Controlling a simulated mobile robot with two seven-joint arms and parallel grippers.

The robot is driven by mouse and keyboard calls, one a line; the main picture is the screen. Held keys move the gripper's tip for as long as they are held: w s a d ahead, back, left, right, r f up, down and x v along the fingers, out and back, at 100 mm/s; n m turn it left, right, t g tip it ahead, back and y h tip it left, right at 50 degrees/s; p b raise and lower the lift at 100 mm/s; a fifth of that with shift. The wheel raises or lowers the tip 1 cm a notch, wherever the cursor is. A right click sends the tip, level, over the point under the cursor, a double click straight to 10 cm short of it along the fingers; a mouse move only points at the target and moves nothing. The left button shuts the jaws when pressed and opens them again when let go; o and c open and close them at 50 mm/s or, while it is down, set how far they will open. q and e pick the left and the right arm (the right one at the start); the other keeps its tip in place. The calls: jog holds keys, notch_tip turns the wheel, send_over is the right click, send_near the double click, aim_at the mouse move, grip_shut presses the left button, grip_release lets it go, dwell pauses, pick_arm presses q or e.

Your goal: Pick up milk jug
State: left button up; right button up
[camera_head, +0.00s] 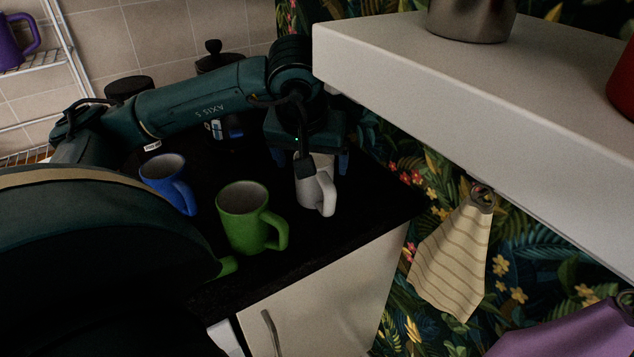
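A white jug or mug (316,190) with a handle on its right stands on the black counter, near the counter's right end. I cannot tell for sure that it is the milk jug. My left gripper (311,163) points down over it, with a blue finger on each side. The fingers look wide apart, with a gap between them and the white vessel. The gripper body hides the vessel's top. A grey metal vessel (470,16), cut off by the top edge, stands on the white shelf (480,75). My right gripper is not in view.
A green mug (243,218) and a blue mug (168,183) stand left of the white vessel. Dark lidded containers stand behind my arm. The white shelf juts out at the right, close to my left wrist. A striped cloth (452,258) hangs below it.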

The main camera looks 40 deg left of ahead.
aim_at(319, 188)
pick_arm(q)
jog(key=x, duration=0.4)
jog(key=shift+c, duration=0.6)
jog(key=shift+w+r, duration=0.1)
jog(key=c, duration=1.3)
